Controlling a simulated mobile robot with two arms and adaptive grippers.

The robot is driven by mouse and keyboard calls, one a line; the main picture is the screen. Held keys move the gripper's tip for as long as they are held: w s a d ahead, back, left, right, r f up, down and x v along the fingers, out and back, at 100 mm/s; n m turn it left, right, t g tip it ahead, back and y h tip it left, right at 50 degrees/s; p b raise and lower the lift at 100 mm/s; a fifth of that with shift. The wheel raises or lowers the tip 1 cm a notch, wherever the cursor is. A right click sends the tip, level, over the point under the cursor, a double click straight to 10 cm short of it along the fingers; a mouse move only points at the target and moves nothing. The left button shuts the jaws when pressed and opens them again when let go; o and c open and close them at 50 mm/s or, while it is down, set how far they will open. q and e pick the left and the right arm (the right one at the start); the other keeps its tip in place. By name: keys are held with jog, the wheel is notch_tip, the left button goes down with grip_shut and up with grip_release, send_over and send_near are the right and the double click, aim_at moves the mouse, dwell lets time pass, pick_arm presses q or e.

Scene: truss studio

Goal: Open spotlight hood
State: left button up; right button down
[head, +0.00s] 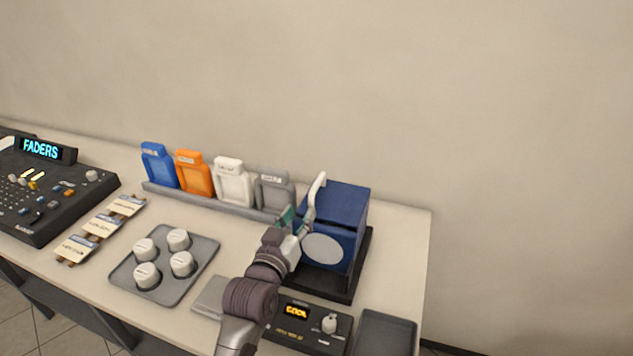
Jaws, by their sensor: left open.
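The spotlight (345,205) is a blue box with a pale round lens (322,249) on its front, standing on a black base (340,289) at the right of the table. Its blue top looks closed down. My left arm reaches up from the bottom of the head view, and my left gripper (301,222) is at the left front edge of the box. My right gripper is not in view.
A small control box (312,325) with a lit display and knob stands in front of the spotlight, beside a dark empty tray (384,334). A rack (215,203) of coloured frames is left of it. A tray of white knobs (198,285) and a fader console (50,190) lie further left.

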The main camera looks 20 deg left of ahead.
aim_at(311, 194)
pick_arm(q)
jog(key=w, duration=0.4)
jog(key=shift+w+d+p, duration=0.1)
jog(key=shift+w+p, duration=0.1)
jog(key=shift+p, duration=0.2)
jog(key=w+p, duration=0.1)
jog(key=w, duration=0.5)
jog(key=shift+d+f, duration=0.1)
jog(key=shift+f, duration=0.05)
jog(key=shift+w, duration=0.55)
jog(key=shift+c, duration=0.5)
jog(key=c, duration=0.5)
grip_shut()
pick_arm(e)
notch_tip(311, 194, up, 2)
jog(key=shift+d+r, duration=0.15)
